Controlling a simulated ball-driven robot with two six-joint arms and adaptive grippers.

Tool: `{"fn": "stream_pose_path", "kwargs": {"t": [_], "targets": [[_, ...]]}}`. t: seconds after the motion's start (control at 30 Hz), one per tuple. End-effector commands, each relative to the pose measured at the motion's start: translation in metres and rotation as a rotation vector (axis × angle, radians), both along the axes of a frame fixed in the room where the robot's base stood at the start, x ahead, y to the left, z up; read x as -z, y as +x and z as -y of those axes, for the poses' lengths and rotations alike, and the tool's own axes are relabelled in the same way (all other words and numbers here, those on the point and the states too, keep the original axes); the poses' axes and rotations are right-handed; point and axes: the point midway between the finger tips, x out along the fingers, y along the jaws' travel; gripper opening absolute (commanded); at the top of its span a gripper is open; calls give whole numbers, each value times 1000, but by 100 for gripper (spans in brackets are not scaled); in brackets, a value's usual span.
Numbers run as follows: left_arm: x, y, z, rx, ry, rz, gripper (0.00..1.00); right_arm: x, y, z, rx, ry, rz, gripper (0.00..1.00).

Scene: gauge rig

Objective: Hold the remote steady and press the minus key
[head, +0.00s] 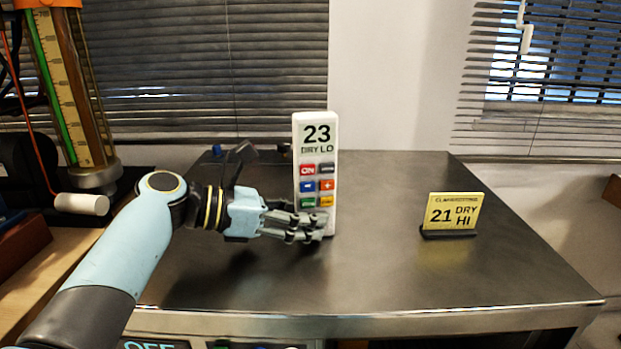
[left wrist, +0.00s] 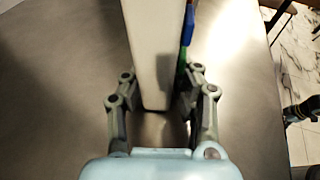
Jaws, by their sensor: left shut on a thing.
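The white remote (head: 316,160) stands upright on the metal table, its face toward the head camera. Its display reads 23, DRY, LO. Below are two columns of coloured keys, among them a red ON key, a blue minus key (head: 307,187) and an orange plus key (head: 327,185). My left gripper (head: 318,228) is shut on the remote's lower part, its fingers across the base. In the left wrist view the remote (left wrist: 155,50) stands between the two fingers (left wrist: 158,92).
A yellow card (head: 453,211) reading 21 DRY HI stands in a dark holder on the right of the metal table (head: 400,275). The table between remote and card is clear. A tall gauge (head: 65,90) stands at the far left, with blinds behind.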

Motion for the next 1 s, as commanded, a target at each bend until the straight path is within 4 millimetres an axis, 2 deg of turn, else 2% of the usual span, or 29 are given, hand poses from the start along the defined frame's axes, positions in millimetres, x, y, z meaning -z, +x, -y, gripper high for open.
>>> {"fn": "stream_pose_path", "kwargs": {"t": [0.07,0.5,1.0], "targets": [[0,0,0,0,0,0,12,0,0,0,0,0,-1,57],[0,0,0,0,0,0,11,0,-1,0,0,0,-2,0],[0,0,0,0,1,-1,11,0,-1,0,0,0,-2,0]]}}
